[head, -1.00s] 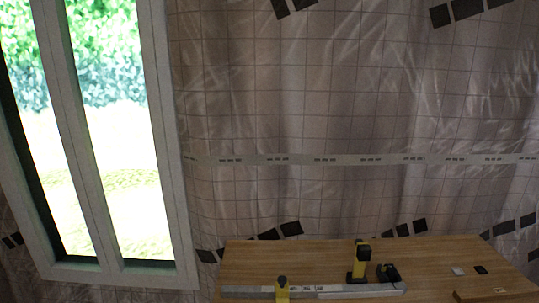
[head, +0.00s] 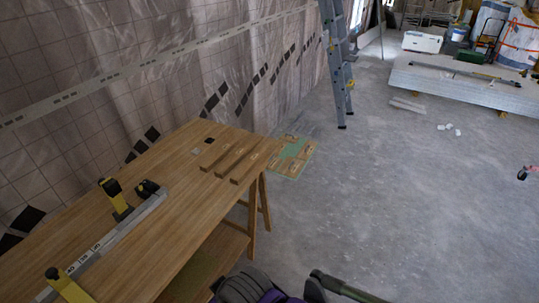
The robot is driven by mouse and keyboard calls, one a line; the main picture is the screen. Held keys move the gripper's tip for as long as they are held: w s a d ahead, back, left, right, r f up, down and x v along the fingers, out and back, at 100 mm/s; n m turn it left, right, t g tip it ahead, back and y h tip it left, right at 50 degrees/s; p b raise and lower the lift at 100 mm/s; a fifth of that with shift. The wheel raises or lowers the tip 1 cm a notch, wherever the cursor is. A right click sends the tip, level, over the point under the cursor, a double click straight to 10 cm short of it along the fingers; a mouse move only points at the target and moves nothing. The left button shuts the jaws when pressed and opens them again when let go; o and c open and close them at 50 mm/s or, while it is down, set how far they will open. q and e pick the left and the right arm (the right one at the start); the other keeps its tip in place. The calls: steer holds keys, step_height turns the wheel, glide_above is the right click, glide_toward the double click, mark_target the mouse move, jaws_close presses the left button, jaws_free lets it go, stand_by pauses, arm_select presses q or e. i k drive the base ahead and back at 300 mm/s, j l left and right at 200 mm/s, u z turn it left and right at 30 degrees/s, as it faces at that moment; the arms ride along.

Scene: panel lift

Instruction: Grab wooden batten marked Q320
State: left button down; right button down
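A few narrow wooden battens (head: 238,158) lie side by side on the far right end of the wooden workbench (head: 170,232) in the head view. They are close in colour to the bench top. No marking on them is legible, so I cannot tell which one is Q320. Neither of my grippers shows in the head view. Only dark and purple parts, apparently mine, show at the bottom edge.
A clamped rail (head: 118,232) with yellow-black clamps (head: 115,197) lies along the bench's left part. A green-and-tan mat (head: 292,157) lies on the floor beyond the bench. A stepladder (head: 338,70) and a stack of panels (head: 470,85) stand farther back. The floor right of the bench is largely clear.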

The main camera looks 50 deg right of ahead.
mark_target(229, 164)
steer(key=z, duration=1.45)
steer(key=i+l+u, duration=0.15)
steer(key=i+u, duration=0.2)
steer(key=i, duration=0.15)
steer(key=i+l+u, duration=0.25)
steer(key=i+u, duration=0.15)
steer(key=i+l+u, duration=0.35)
steer(key=i+l, duration=0.1)
steer(key=i, duration=0.05)
